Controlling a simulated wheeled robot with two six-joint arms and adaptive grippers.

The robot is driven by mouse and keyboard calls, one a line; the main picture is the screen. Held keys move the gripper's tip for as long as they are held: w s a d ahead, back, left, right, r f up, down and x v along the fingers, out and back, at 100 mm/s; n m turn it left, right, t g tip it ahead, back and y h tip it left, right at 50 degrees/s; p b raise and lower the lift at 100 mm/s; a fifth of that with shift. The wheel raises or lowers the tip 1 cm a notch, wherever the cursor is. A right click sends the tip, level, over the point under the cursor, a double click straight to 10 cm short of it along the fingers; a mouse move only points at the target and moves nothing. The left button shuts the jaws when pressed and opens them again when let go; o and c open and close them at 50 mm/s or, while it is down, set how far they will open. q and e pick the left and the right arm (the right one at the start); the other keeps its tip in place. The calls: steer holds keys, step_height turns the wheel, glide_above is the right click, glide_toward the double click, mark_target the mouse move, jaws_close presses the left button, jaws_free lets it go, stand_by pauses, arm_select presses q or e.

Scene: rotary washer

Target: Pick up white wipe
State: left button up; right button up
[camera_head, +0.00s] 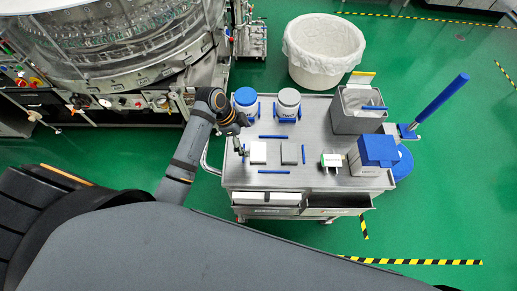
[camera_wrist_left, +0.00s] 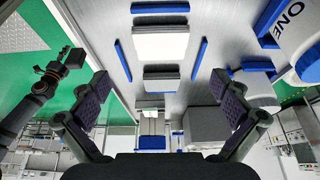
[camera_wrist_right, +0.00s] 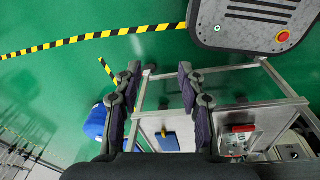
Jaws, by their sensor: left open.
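The white wipe (camera_head: 258,152) lies flat as a white square stack on the left part of the steel cart top (camera_head: 320,112). It shows near the top of the left wrist view (camera_wrist_left: 160,42), between thin blue strips. A grey square stack (camera_head: 289,153) lies to its right, also seen in the left wrist view (camera_wrist_left: 161,78). My left gripper (camera_head: 240,144) is just left of the wipe, above the cart. Its fingers (camera_wrist_left: 160,88) are spread and empty. My right gripper (camera_wrist_right: 157,82) has its fingers apart, with nothing between them, over the floor and a cart frame; the head view does not show it.
Two white jars with blue trim (camera_head: 288,105) stand at the cart's back left. A grey bin (camera_head: 352,112) stands at back right, and a blue-and-grey box (camera_head: 375,155) at right. A lined white bucket (camera_head: 322,50) stands behind. The round washer (camera_head: 110,45) is at left.

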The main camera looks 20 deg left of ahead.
mark_target(258, 151)
arm_select(q)
steer(key=x, duration=0.2)
steer(key=shift+w+d+f, duration=0.1)
steer(key=shift+d+f, duration=0.1)
steer(key=shift+f, duration=0.05)
steer(key=shift+w+d+f, duration=0.1)
steer(key=shift+w+f, duration=0.4)
steer(key=shift+w, duration=0.1)
steer(key=shift+s+d+f+p, duration=0.15)
steer(key=shift+d+f+p, duration=0.1)
steer(key=shift+f+p, duration=0.3)
steer(key=shift+s+d+f+p, duration=0.1)
steer(key=shift+d+f+p, duration=0.2)
steer(key=shift+p, duration=0.35)
steer(key=x, duration=0.2)
steer(key=shift+s+f, duration=0.15)
steer(key=shift+f, duration=0.25)
steer(key=c, duration=0.8)
arm_select(e)
steer(key=r, duration=0.1)
steer(key=w+r, duration=0.1)
steer(key=r, duration=0.1)
steer(key=shift+w, duration=0.25)
